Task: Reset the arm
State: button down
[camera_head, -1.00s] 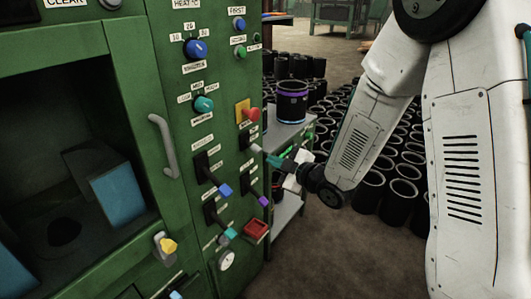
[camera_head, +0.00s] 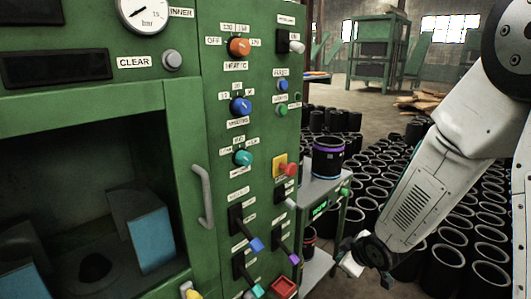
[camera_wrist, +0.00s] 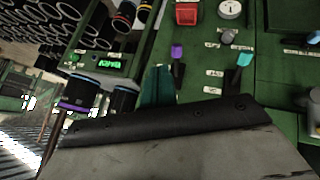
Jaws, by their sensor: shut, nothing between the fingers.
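My gripper (camera_wrist: 160,72) shows in the wrist view as teal fingers held together, with nothing between them. Behind the fingers is the green machine's control panel (camera_wrist: 210,65). In the head view my white arm comes down from the upper right, and its wrist end is low, in front of the small grey shelf stand (camera_head: 322,190) right of the machine. The fingers are hard to make out there. The wrist end stands apart from the green panel (camera_head: 262,140), with its knobs and levers.
A black sleeve with a purple band (camera_head: 328,158) stands on the shelf stand. Many black sleeves (camera_head: 440,255) crowd the floor behind and below my arm. The machine's open chamber, at left, holds a blue block (camera_head: 150,238). A grey handle (camera_head: 203,195) sticks out beside it.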

jog(key=s+d+r+m+g+h, duration=0.2)
jog(key=s+d+r+m+g, duration=0.15)
jog(key=s, duration=0.25)
jog(key=s+d+r+m+g+h, duration=0.1)
jog(key=s+d+r+m+g, duration=0.15)
jog(key=s+r, duration=0.35)
jog(key=s+a+r+m, duration=0.1)
jog(key=s+r+m, duration=0.1)
jog(key=s+r, duration=0.4)
jog(key=s+a+r+m+y, duration=0.1)
jog(key=s+r+m, duration=0.1)
jog(key=s+r, duration=0.5)
jog(key=shift+s, duration=2.55)
jog(key=shift+a, duration=0.1)
